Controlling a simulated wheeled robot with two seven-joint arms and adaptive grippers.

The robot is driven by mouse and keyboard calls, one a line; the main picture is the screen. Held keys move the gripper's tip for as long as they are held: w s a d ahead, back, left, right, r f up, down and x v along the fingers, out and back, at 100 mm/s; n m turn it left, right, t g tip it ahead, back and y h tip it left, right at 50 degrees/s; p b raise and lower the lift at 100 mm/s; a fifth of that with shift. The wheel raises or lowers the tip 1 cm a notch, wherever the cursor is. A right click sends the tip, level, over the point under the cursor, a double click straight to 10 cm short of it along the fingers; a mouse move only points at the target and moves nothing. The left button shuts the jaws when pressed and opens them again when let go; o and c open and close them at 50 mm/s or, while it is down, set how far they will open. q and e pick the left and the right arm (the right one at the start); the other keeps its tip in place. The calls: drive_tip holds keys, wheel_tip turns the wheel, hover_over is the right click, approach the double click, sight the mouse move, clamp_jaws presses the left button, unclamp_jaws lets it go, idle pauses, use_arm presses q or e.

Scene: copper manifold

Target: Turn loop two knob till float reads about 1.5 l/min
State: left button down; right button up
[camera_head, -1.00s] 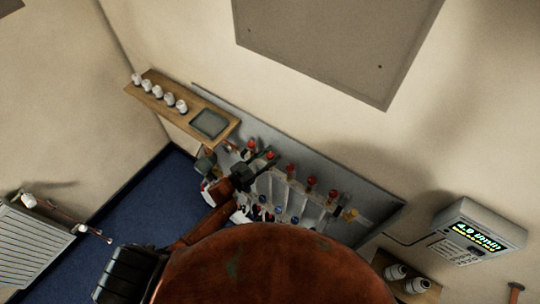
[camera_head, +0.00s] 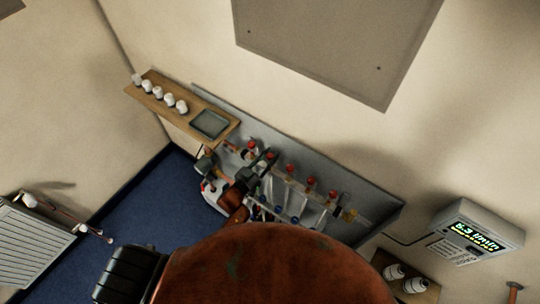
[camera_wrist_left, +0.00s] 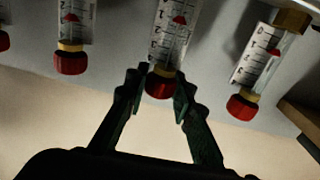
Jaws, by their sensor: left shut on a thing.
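In the left wrist view my left gripper (camera_wrist_left: 158,88) is shut on a red knob (camera_wrist_left: 159,86), one finger on each side. The knob sits at the end of a clear scaled tube (camera_wrist_left: 172,40) with a red float (camera_wrist_left: 180,19) inside; the exact reading is too small to tell. In the head view the left gripper (camera_head: 262,163) is at the second red knob from the left on the manifold (camera_head: 365,205). My right gripper is not in view.
Neighbouring red knobs (camera_wrist_left: 71,62) (camera_wrist_left: 242,106) flank the held one closely. A wall display (camera_head: 478,238) appears to read 5.3 l/min. A wooden shelf (camera_head: 160,108) with white pieces and a grey tray (camera_head: 209,124) is up left of the manifold.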

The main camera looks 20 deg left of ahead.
use_arm(q)
drive_tip(key=shift+y, duration=0.3)
drive_tip(key=c, duration=1.6)
unclamp_jaws()
drive_tip(key=shift+s, duration=0.1)
drive_tip(key=shift+s+a, duration=0.15)
drive_tip(key=shift+s, duration=0.1)
drive_tip(key=v, duration=1.1)
drive_tip(key=shift+s, duration=0.1)
drive_tip(key=shift+f, duration=0.15)
